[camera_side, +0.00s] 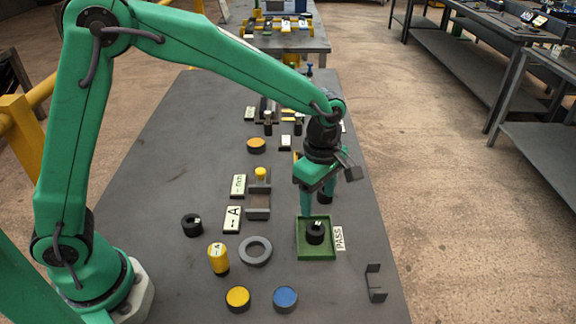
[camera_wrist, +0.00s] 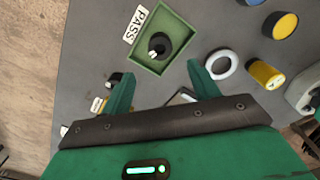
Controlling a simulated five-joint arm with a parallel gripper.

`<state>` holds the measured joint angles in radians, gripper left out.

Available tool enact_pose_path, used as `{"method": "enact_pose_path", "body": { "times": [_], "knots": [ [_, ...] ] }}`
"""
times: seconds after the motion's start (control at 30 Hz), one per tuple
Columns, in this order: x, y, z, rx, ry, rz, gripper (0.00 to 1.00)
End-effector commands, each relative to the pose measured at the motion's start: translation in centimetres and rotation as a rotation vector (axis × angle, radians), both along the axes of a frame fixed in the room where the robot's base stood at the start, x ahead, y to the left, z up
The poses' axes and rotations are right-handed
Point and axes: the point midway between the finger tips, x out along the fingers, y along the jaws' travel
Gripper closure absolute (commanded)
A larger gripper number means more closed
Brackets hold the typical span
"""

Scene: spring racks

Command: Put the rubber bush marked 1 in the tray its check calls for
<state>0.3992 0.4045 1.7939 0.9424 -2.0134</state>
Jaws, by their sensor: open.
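A black rubber bush (camera_side: 315,232) with a small white mark on top stands in the green tray (camera_side: 302,251) beside the PASS label (camera_side: 339,238). The wrist view also shows this bush (camera_wrist: 158,44) inside the tray (camera_wrist: 180,28). I cannot read its mark. A second black bush (camera_side: 192,226), also with a white mark, stands on the bench at the left. My gripper (camera_side: 316,207) is open and empty above the tray. In the wrist view its fingers (camera_wrist: 161,71) are apart, and the bush lies beyond their tips, not between them.
A grey ring (camera_side: 243,257), a yellow cylinder (camera_side: 218,260), a yellow disc (camera_side: 238,298) and a blue disc (camera_side: 285,298) stand left and in front of the tray. A grey bracket (camera_side: 376,285) is near the right edge. A grey fixture (camera_side: 258,210) and label plates (camera_side: 232,219) stand behind.

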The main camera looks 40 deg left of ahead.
Motion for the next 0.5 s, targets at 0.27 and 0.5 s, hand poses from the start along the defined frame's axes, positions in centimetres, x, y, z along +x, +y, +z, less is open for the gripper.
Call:
{"method": "enact_pose_path", "body": {
  "times": [0.27,0.5],
  "knots": [
    [0.0,0.0,2.2,0.0,0.0,0.0,0.39],
    [0.0,0.0,2.3,0.0,0.0,0.0,0.39]
  ]
}}
